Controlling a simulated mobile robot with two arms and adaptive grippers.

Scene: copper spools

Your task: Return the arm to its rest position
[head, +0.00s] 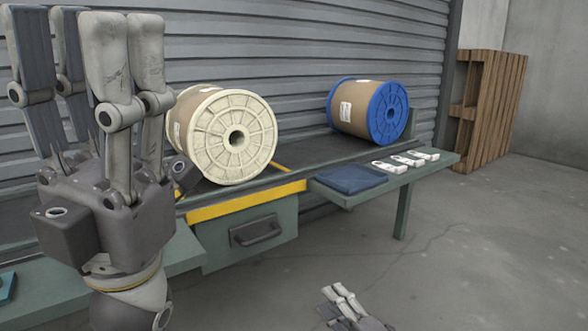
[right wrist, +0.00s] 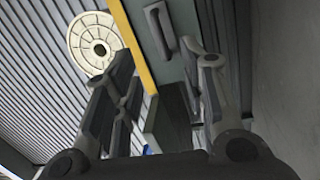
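My left gripper (head: 95,80) is large at the left of the head view, pointing up with nothing visible between its fingers. Its two finger groups stand apart. My right gripper (head: 342,298) is small at the bottom of the head view, low over the floor. In the right wrist view the right gripper (right wrist: 168,75) has its fingers spread apart and empty. A cream spool (head: 234,137) lies on its side on the bench, and it also shows in the right wrist view (right wrist: 94,44). A blue-flanged spool (head: 387,113) lies further right. Neither gripper touches a spool.
The green bench has a drawer (head: 250,236) with a dark handle and a yellow edge strip (head: 245,202). A dark blue folded cloth (head: 348,179) and several white pieces (head: 407,160) lie on the side shelf. A wooden pallet (head: 490,110) leans at the back right. The floor at right is clear.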

